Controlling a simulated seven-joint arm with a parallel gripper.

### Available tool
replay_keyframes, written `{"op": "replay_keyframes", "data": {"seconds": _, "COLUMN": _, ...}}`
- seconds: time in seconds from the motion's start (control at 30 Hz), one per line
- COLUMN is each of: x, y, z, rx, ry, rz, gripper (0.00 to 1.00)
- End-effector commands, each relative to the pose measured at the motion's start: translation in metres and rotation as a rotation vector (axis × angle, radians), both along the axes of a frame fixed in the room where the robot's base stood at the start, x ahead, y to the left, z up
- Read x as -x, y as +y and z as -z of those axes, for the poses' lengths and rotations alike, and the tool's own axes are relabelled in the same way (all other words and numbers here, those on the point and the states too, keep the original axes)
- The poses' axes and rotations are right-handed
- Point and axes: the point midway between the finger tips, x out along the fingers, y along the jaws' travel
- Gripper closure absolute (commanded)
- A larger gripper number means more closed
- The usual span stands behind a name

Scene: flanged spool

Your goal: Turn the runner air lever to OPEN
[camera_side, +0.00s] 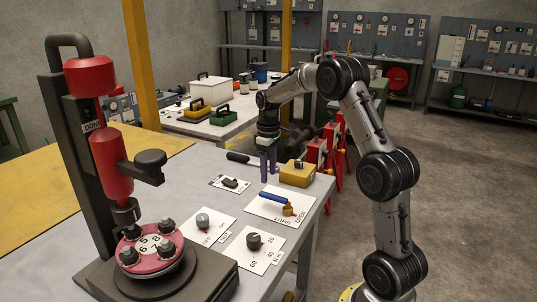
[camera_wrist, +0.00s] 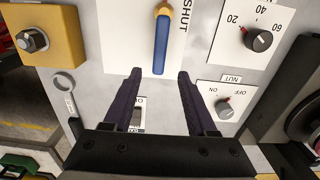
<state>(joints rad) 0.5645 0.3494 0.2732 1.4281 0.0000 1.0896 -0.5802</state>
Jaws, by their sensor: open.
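The air lever has a blue handle (camera_side: 273,197) on a brass valve body (camera_side: 289,210), mounted on a white plate (camera_side: 262,212) marked SHUT and OPEN. The blue handle (camera_wrist: 161,45) runs lengthwise in the wrist view, with the word SHUT beside it; OPEN is out of that view. My gripper (camera_side: 268,179) is open and empty, fingers pointing down, above the bench near the handle's free end. In the wrist view the handle's tip lies between my fingertips (camera_wrist: 160,74) in the picture. The fingers look apart from it and higher.
A rocker switch (camera_side: 230,183), an ON/OFF knob (camera_side: 203,220) and a numbered dial (camera_side: 254,241) sit nearby. A tall red and black press (camera_side: 112,165) stands at left.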

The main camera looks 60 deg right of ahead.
Motion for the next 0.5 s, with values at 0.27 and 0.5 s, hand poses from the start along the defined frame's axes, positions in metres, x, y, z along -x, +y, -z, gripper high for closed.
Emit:
{"op": "replay_keyframes", "data": {"seconds": 0.27, "x": -0.001, "y": 0.000, "z": -0.051, "rx": 0.002, "ry": -0.002, "rz": -0.001, "gripper": 0.43}}
{"op": "replay_keyframes", "data": {"seconds": 0.5, "x": 0.000, "y": 0.000, "z": -0.067, "rx": 0.000, "ry": -0.001, "rz": -0.001, "gripper": 0.43}}
